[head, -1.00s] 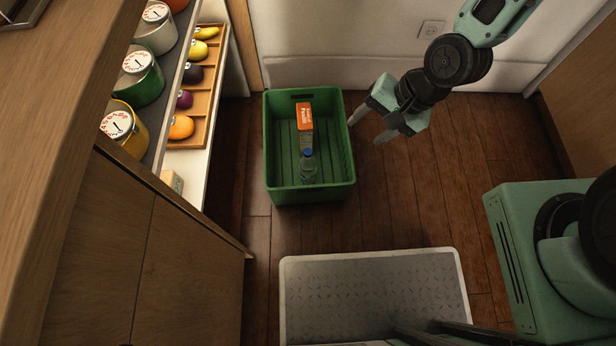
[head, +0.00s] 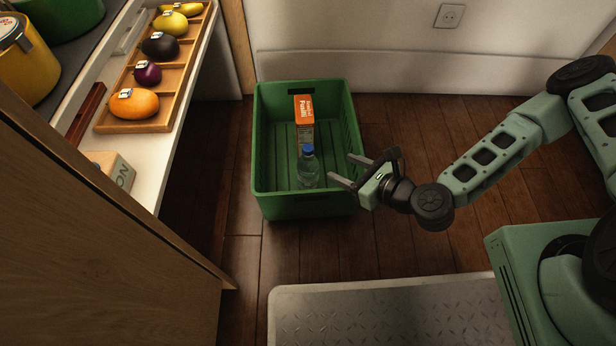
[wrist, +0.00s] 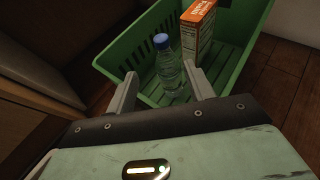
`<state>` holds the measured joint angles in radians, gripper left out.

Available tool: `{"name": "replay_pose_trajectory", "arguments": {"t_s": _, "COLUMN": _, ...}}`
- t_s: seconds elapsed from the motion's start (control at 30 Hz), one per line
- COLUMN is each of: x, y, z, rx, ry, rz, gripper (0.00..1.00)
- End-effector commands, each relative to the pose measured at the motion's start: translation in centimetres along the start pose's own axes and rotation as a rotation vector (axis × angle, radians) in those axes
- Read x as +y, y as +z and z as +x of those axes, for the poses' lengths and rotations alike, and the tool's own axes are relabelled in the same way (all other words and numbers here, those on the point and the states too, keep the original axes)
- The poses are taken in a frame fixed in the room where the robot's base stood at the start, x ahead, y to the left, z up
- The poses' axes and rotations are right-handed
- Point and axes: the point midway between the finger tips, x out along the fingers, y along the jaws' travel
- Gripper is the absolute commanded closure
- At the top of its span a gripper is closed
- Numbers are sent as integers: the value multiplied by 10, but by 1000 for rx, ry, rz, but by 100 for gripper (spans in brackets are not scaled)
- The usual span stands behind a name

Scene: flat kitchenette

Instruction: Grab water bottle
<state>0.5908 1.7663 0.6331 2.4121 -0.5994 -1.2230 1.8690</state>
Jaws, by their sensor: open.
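A clear water bottle with a blue cap (head: 308,168) stands upright inside a green crate (head: 304,206) on the floor. My gripper (head: 343,170) is open and empty. In the head view it is at the crate's right side, with its fingers pointing left toward the bottle. In the wrist view the bottle (wrist: 168,66) shows beyond and between the two open fingers (wrist: 160,90), apart from them.
An orange and white pasta box (head: 304,120) stands in the crate just behind the bottle. At left, a counter holds a wooden tray (head: 112,120) of fruit and vegetables. A grey metal plate (head: 390,310) lies in front. Wooden floor is clear right of the crate.

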Motion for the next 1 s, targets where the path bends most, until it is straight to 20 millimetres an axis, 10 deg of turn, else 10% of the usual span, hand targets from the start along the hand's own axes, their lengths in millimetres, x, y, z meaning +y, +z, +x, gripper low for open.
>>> {"name": "replay_pose_trajectory", "arguments": {"t_s": 0.4, "x": 1, "y": -4, "z": 87, "rx": -1, "ry": 4, "rz": -8, "gripper": 47}}
{"name": "replay_pose_trajectory", "arguments": {"t_s": 1.0, "x": -4, "y": -3, "z": 146, "rx": 0, "ry": 5, "rz": -10, "gripper": 47}}
